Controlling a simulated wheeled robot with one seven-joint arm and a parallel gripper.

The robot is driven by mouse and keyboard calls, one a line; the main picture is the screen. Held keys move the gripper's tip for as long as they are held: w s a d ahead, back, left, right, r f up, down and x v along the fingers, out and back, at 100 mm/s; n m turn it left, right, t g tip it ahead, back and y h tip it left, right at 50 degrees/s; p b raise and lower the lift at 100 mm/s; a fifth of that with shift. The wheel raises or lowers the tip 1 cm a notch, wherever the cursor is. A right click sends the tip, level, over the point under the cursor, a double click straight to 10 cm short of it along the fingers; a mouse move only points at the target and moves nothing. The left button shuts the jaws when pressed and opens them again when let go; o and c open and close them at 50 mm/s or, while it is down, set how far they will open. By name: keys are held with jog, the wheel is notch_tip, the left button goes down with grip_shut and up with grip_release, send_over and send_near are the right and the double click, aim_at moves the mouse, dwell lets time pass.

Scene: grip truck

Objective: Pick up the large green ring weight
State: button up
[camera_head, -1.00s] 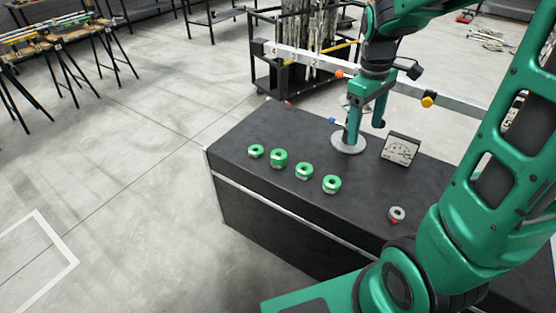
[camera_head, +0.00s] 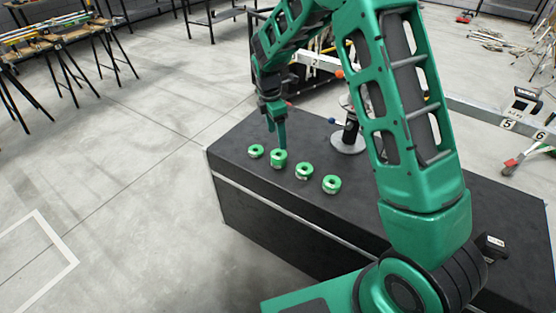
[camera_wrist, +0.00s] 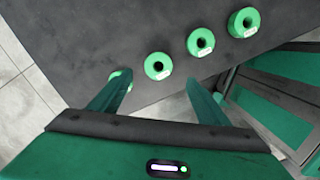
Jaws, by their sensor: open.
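Several green ring weights with pale labels stand in a row on the dark bench top. In the head view they are the leftmost, smallest-looking ring (camera_head: 256,151), the second ring (camera_head: 279,159), the third ring (camera_head: 304,171) and the rightmost ring (camera_head: 331,184). The rightmost looks largest in the wrist view (camera_wrist: 244,22), but I cannot tell its size surely. My gripper (camera_head: 281,142) is open, pointing down near the second ring. In the wrist view, the second ring (camera_wrist: 158,66) lies between and just beyond the fingertips (camera_wrist: 160,82). The left finger partly hides the leftmost ring (camera_wrist: 120,78).
The dark bench (camera_head: 235,135) has clear top around the rings. A stand with a round metal base (camera_head: 348,142) is behind them, partly hidden by my arm. A numbered beam (camera_head: 480,112) runs behind the bench. Grey floor lies open at left.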

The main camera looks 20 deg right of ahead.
aim_at(279, 154)
jog(key=shift+a+f, duration=0.1)
jog(key=shift+f, duration=0.35)
jog(key=f, duration=0.6)
jog(key=d+f, duration=0.1)
jog(key=f, duration=0.3)
jog(key=shift+w+d, duration=0.1)
jog(key=shift+w, duration=0.15)
jog(key=c, duration=1.4)
